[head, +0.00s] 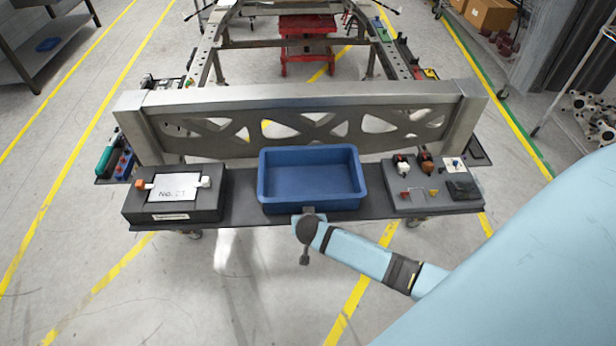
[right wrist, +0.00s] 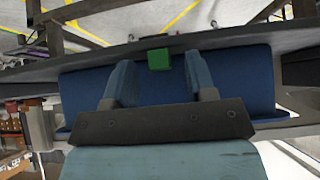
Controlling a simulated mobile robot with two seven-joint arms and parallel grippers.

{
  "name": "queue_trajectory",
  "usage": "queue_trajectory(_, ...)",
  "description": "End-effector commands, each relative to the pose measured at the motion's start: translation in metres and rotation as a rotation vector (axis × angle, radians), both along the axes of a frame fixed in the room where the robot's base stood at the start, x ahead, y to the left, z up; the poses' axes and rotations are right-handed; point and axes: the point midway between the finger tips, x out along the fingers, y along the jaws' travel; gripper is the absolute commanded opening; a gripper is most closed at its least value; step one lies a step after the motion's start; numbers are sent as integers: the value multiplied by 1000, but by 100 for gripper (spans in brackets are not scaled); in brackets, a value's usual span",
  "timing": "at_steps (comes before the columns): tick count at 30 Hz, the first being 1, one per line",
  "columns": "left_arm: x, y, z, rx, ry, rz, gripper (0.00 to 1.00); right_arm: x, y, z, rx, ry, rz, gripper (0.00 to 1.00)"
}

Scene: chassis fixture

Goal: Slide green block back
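The green block (right wrist: 158,59) shows in the right wrist view, small and box-shaped, just beyond my right gripper (right wrist: 158,74) and between the lines of its fingers. The two fingers are spread, with a gap visible around the block, so the gripper is open. Whether a fingertip touches the block is unclear. In the head view my right gripper (head: 307,232) is at the front edge of the blue bin (head: 312,202). I cannot pick out the block there; the gripper may hide it. My left gripper is in neither view.
The blue bin stands on a dark shelf (head: 243,205) before a metal crossbeam (head: 300,97). A dark box with a white label (head: 175,188) is left of it. A grey fixture board (head: 418,193) with small parts is right of it. Floor in front is clear.

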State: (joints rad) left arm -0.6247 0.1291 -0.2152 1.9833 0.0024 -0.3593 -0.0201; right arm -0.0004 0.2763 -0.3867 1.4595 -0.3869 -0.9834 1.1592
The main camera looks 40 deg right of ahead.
Motion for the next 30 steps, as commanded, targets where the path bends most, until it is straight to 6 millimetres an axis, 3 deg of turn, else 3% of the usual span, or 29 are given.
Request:
queue_trajectory(8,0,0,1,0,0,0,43,0,0,1,0,0,0,51)
queue_trajectory(20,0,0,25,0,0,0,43,-19,11,24,1,0,1,51)
queue_trajectory(30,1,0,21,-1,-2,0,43,-33,20,38,1,0,1,51)
